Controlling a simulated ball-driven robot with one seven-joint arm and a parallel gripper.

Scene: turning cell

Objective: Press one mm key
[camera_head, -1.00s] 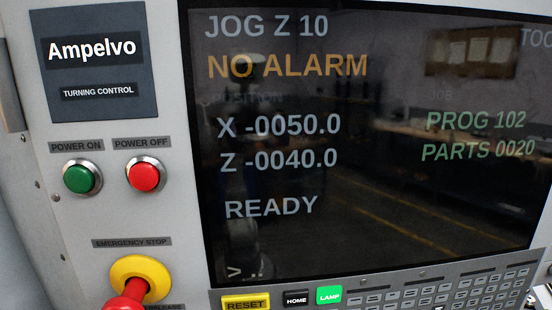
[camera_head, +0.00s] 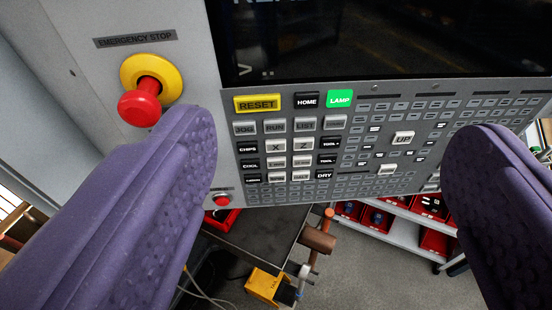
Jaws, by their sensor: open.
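The machine's key panel (camera_head: 400,172) fills the middle of the view under the dark screen. Its left block has labelled keys, with the X key (camera_head: 276,146) and the Z key (camera_head: 303,145) side by side. Below them sit small pale keys (camera_head: 302,161) in two rows; their labels are too small to read, so I cannot tell which is the one mm key. My gripper (camera_head: 335,135) is open and empty, its purple fingers wide apart at the left and right.
The red emergency stop knob (camera_head: 141,105) on its yellow ring stands out close to my left finger. The yellow RESET key (camera_head: 258,104) and green LAMP key (camera_head: 340,99) lie above the block. Below are a dark bench (camera_head: 262,238) with tools and shelves with red bins (camera_head: 378,218).

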